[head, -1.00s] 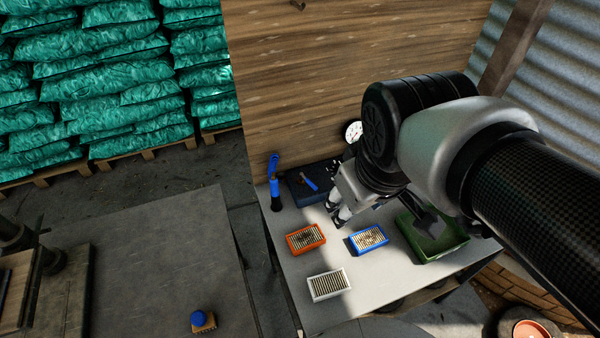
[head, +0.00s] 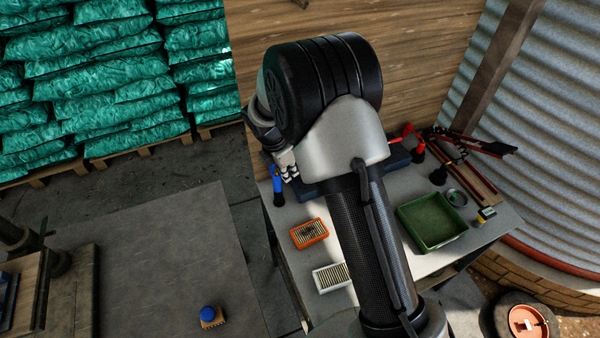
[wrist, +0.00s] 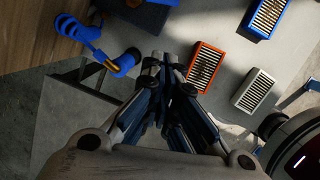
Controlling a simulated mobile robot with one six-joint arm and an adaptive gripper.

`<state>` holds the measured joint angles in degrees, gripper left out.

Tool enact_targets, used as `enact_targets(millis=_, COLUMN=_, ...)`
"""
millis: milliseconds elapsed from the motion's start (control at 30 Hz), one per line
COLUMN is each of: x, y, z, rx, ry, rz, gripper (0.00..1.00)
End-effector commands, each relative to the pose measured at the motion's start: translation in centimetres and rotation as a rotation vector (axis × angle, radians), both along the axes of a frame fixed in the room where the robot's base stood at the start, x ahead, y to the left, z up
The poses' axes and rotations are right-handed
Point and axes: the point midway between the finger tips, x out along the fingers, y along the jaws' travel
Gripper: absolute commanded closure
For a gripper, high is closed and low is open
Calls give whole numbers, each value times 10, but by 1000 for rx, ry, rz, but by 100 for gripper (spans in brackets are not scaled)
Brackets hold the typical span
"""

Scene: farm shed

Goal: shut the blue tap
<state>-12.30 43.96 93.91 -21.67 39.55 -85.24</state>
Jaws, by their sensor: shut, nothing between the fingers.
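A dark block (head: 308,190) stands at the back of the bench, mostly hidden behind my arm in the head view. In the wrist view, part of this dark block (wrist: 138,14) shows at the top, with a blue lever (wrist: 162,2) cut by the edge; it looks like the blue tap's handle. Its angle is hard to read. A blue upright fitting (head: 278,184) with a dark foot stands at the bench's back left; it also shows in the wrist view (wrist: 122,64). My gripper (head: 290,172) is shut and empty close by, fingertips (wrist: 165,60) right of the fitting.
An orange tray (head: 309,233) and a white tray (head: 331,277) lie on the bench front. A green tray (head: 432,222) is to the right, near a red fitting (head: 411,138). A blue tray (wrist: 266,15) shows in the wrist view. The wooden wall (head: 420,70) rises behind.

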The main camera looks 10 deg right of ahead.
Motion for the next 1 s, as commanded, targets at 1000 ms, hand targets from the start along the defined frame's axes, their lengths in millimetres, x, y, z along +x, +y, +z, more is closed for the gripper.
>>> enact_targets(millis=1000, x=31, y=-47, z=-111, rx=-15, ry=24, rz=70, gripper=100)
